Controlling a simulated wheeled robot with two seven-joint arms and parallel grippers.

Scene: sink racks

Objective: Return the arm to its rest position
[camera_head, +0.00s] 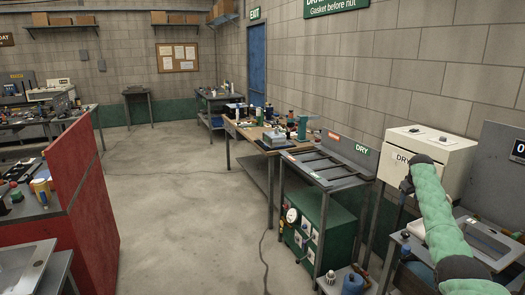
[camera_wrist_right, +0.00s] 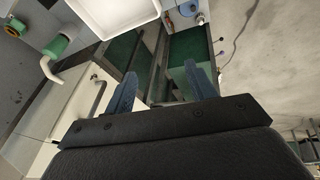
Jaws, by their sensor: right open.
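My right arm (camera_head: 437,215), in a green sleeve, reaches in from the lower right of the head view. Its gripper (camera_head: 405,186) is small and dark there, in front of the white cabinet (camera_head: 455,163) marked DRY. In the right wrist view the two blue fingers of the right gripper (camera_wrist_right: 161,72) stand well apart with nothing between them. The gripper appears clear of the furniture. My left arm and gripper are not in view.
A grey rack bench (camera_head: 325,168) with a DRY sign stands left of my right gripper, with a green cabinet (camera_head: 318,222) beneath. A sink counter (camera_head: 485,240) lies under my right arm. A red partition (camera_head: 88,190) stands left. The middle floor is open.

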